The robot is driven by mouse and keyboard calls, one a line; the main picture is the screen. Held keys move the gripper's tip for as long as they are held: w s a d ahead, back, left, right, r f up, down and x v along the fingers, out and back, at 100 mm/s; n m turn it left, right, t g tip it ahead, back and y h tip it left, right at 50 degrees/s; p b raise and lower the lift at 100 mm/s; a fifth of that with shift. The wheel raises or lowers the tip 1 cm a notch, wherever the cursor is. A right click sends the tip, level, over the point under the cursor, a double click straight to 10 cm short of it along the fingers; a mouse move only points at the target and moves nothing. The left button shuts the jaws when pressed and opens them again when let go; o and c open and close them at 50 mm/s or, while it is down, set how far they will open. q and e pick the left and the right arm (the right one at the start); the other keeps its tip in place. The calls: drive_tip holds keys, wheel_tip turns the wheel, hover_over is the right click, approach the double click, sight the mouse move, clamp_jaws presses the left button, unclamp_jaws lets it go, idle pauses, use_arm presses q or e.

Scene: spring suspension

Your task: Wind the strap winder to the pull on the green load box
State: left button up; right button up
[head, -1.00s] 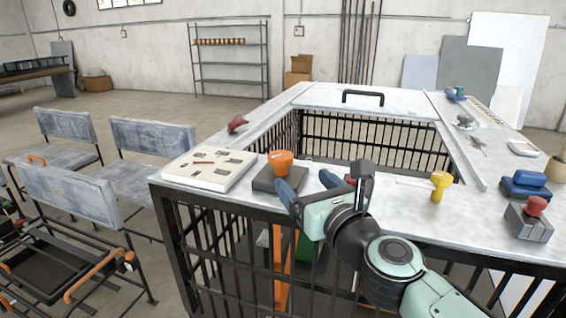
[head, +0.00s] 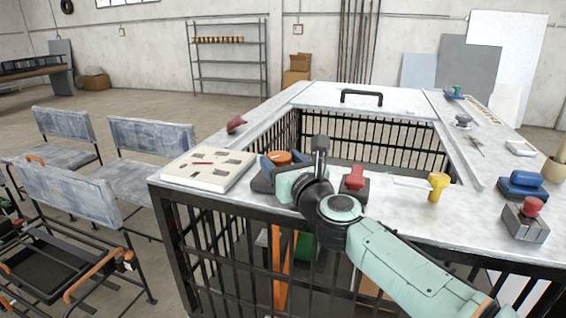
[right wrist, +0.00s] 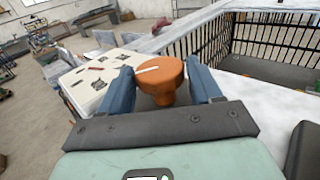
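The strap winder, an orange knob (head: 277,157) on a dark base (head: 262,184), stands on the near left of the bench top. My right gripper (head: 284,163) is level with the knob, with its blue fingers open on either side. In the right wrist view the knob (right wrist: 160,78) is between the fingertips, and I cannot tell if either finger touches it. The green load box (head: 304,247) shows partly behind the bars below the bench. An orange strap (head: 281,268) hangs beside it. My left gripper is not in view.
A white board (head: 208,169) lies left of the winder. A red-topped block (head: 354,180) and a yellow knob (head: 437,186) stand to the right. A blue block (head: 522,184) and a red-knobbed grey block (head: 527,221) are at far right. The bench has an open middle.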

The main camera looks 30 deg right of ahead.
drive_tip(key=c, duration=0.6)
drive_tip(key=shift+o, duration=0.2)
drive_tip(key=shift+h, duration=0.3)
drive_tip(key=m+h, duration=0.2)
drive_tip(key=m+g+h, duration=0.1)
drive_tip(key=m+h, duration=0.1)
drive_tip(key=h, duration=0.1)
drive_tip(key=shift+w+a+g, duration=0.15)
drive_tip(key=shift+a+g, duration=0.15)
drive_tip(key=shift+a, duration=0.1)
drive_tip(key=shift+m+g+h, duration=1)
drive_tip(key=shift+m+h, duration=0.1)
drive_tip(key=shift+h, duration=0.5)
drive_tip(key=o, duration=1)
drive_tip(key=shift+o, duration=0.2)
